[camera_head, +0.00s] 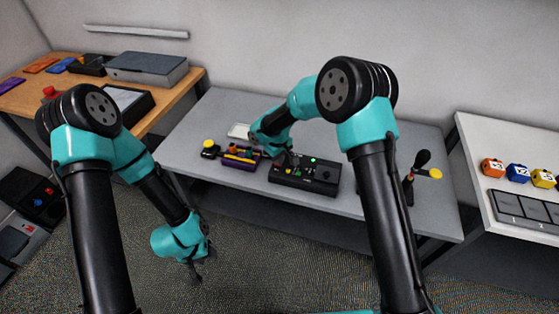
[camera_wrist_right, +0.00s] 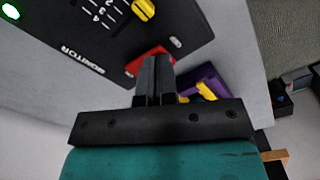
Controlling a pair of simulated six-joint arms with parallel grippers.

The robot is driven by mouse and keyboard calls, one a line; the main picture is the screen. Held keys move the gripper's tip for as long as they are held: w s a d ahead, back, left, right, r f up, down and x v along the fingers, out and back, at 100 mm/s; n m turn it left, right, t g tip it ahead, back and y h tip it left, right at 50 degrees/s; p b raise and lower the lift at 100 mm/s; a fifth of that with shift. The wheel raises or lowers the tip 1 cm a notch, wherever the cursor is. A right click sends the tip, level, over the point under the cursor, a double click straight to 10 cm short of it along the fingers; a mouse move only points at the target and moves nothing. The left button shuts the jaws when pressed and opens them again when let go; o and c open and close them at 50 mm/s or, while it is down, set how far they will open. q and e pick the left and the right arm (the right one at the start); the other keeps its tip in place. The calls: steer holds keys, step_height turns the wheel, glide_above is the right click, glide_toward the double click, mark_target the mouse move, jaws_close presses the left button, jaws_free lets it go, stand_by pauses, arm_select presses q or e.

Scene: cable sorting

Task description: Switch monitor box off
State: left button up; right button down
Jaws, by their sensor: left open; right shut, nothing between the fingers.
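The monitor box (camera_head: 305,175) is a black box on the grey table in the head view, with a lit green lamp (camera_head: 313,160). In the right wrist view the monitor box (camera_wrist_right: 105,35) shows its MONITOR label, a yellow knob (camera_wrist_right: 144,9) beside numbers, and the green lamp (camera_wrist_right: 11,11). A red part (camera_wrist_right: 146,63) lies at the box's edge, partly hidden by my right gripper (camera_wrist_right: 156,62). The right gripper is shut and empty; I cannot tell whether it touches the red part. My left gripper (camera_head: 197,274) is open and empty, low in front of the table.
A purple tray (camera_head: 236,160) with coloured items stands left of the box and also shows in the right wrist view (camera_wrist_right: 210,78). A yellow-topped button (camera_head: 209,146) is further left. A black lever (camera_head: 420,162) stands to the right. A white table (camera_head: 475,165) is at far right.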

steer(key=shift+f, duration=0.35)
steer(key=shift+r, duration=0.15)
steer(key=shift+r, duration=3.4)
steer(key=shift+s+f, duration=0.1)
